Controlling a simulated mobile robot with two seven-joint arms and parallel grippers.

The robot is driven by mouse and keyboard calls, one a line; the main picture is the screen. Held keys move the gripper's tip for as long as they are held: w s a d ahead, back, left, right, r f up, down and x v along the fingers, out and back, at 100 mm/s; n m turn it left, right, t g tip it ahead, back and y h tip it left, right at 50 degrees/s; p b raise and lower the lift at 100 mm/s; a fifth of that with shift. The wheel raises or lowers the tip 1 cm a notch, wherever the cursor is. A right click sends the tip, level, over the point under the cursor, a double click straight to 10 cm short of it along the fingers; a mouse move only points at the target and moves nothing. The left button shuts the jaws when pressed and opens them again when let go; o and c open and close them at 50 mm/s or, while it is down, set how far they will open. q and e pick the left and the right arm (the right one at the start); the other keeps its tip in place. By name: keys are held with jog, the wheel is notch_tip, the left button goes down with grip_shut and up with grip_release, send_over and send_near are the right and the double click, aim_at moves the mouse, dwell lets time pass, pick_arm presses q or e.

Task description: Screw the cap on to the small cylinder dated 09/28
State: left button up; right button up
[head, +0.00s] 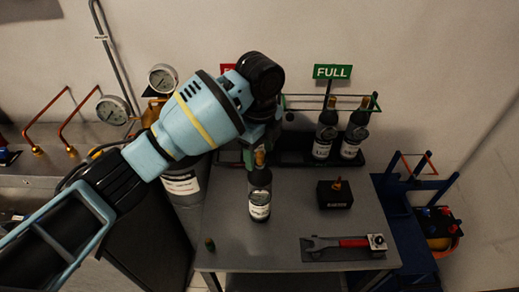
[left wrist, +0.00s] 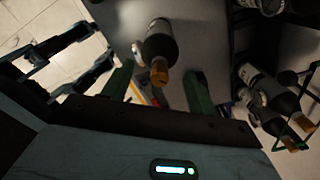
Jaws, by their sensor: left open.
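A small dark cylinder (head: 260,197) with a white label and a brass-coloured top stands upright on the grey table; its date is too small to read. My left gripper (head: 256,150) is above it, over its top. In the left wrist view the green fingers (left wrist: 159,76) are open and apart, with the cylinder (left wrist: 160,45) and its brass top showing between and just beyond them. I cannot tell whether they touch it. A small dark greenish piece (head: 210,244), possibly the cap, is at the table's front left. My right gripper is not in view.
Two similar cylinders (head: 325,130) stand in a rack below the green FULL sign (head: 332,72). A black block with a brass fitting (head: 335,197) and a red-handled wrench (head: 345,243) are on the table's right. A blue stand (head: 415,185) is at right.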

pick_arm(q)
notch_tip(320, 180, up, 6)
jog(key=shift+r, duration=0.9)
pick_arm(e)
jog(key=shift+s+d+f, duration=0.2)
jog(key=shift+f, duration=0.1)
